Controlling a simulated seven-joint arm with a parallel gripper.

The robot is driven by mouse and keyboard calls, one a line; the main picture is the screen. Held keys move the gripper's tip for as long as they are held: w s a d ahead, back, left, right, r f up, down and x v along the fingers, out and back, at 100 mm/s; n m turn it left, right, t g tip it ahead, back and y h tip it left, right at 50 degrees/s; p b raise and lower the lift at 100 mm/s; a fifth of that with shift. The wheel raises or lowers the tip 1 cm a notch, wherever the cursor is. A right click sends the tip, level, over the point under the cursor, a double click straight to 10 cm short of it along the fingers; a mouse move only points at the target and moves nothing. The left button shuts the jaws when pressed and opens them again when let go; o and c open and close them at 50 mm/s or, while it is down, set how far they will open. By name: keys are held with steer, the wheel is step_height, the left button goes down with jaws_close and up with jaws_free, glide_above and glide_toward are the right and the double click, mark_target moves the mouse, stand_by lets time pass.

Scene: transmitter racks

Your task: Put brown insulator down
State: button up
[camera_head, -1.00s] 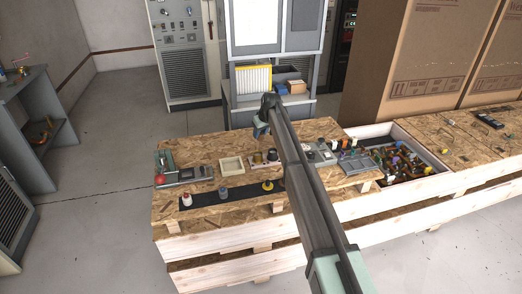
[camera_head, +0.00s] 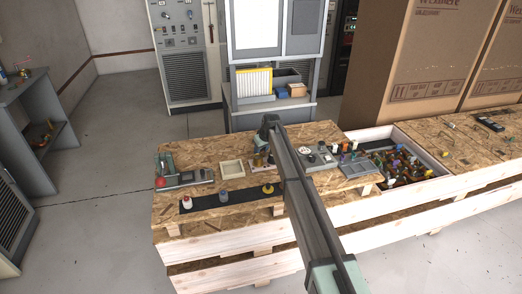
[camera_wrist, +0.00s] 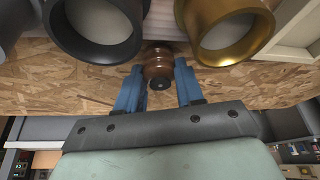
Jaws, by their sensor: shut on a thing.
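My gripper (camera_wrist: 158,82) has blue fingers, shut on the brown insulator (camera_wrist: 157,66) in the wrist view. The insulator is a ribbed brown piece with a dark round end facing the camera. Beyond it are a dark ring-shaped piece (camera_wrist: 97,25) on the left and a gold ring-shaped piece (camera_wrist: 225,27) on the right, with a pale strip between them. In the head view the gripper is low over the back middle of the wooden bench (camera_head: 225,150), partly hidden by my arm. The insulator cannot be made out there, and I cannot tell whether it touches anything below.
A cream tray (camera_head: 231,169) lies left of the gripper. Grey trays with small parts (camera_head: 357,168) lie to the right. A black strip (camera_head: 240,194) with several pieces runs along the front. A crate of mixed parts (camera_head: 438,170) stands further right.

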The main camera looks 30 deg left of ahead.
steer(key=o, duration=1.1)
steer(key=shift+f, duration=0.1)
steer(key=shift+c, duration=0.2)
steer(key=v, duration=1.1)
steer(key=shift+r, duration=0.25)
steer(key=shift+s+d+r, duration=0.1)
steer(key=shift+d+r, duration=0.1)
steer(key=shift+r, duration=0.15)
steer(key=shift+c, duration=1.1)
